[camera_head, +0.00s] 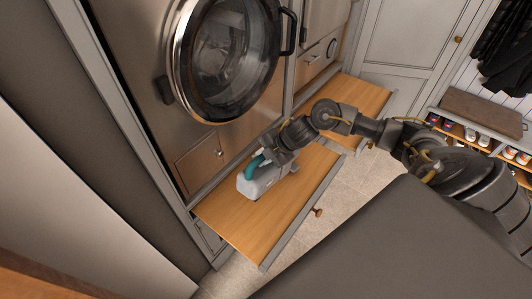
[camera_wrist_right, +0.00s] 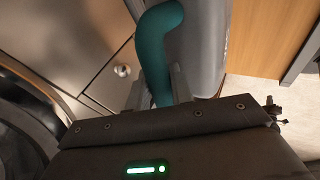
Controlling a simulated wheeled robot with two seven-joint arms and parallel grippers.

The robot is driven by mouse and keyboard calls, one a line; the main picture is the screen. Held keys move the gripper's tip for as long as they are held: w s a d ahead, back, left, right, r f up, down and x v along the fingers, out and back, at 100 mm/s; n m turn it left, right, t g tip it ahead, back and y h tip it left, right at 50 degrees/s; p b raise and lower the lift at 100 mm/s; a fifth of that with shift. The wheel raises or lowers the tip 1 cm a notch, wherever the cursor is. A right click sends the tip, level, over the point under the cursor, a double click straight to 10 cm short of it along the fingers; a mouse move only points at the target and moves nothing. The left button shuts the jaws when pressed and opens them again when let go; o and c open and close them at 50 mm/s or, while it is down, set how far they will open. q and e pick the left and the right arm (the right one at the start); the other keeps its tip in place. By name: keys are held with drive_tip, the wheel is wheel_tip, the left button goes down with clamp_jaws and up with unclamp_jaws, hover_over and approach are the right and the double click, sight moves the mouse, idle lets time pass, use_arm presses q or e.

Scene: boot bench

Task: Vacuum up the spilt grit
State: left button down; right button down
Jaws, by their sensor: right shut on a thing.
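A grey handheld vacuum (camera_head: 255,185) with a teal handle is on or just above the pull-out wooden board (camera_head: 243,226) below the washing machine. My right gripper (camera_head: 268,156) is shut on the vacuum's teal handle, reaching in from the right. In the right wrist view, the teal handle (camera_wrist_right: 152,62) runs between the fingers, with the grey vacuum body (camera_wrist_right: 200,45) beside it. I cannot tell whether the vacuum touches the board. No grit can be made out in either view. My left gripper is not in view.
A front-loading washing machine (camera_head: 232,60) stands behind the board. A second pull-out board (camera_head: 352,102) is out farther right. A bench (camera_head: 480,115) with shoes below and dark coats (camera_head: 508,55) above stands at the far right. Pale floor (camera_head: 345,195) lies open in front.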

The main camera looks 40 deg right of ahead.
sight(254, 165)
drive_tip(key=shift+s+a+r+p, duration=0.15)
drive_tip(key=shift+a+p, duration=0.25)
drive_tip(key=shift+a, duration=0.45)
drive_tip(key=shift+s+a+f+p, duration=0.1)
drive_tip(key=shift+s+a+p, duration=0.25)
drive_tip(key=shift+a, duration=0.55)
drive_tip(key=shift+s+a+r+p, duration=0.15)
drive_tip(key=shift+a+p, duration=0.3)
drive_tip(key=shift+a, duration=0.4)
drive_tip(key=shift+s+a+p, duration=1.8)
drive_tip(key=shift+s+a, duration=0.05)
drive_tip(key=shift+a, duration=4.35)
drive_tip(key=shift+a+r+p, duration=0.15)
drive_tip(key=shift+r+p, duration=0.4)
drive_tip(key=shift+r, duration=2.3)
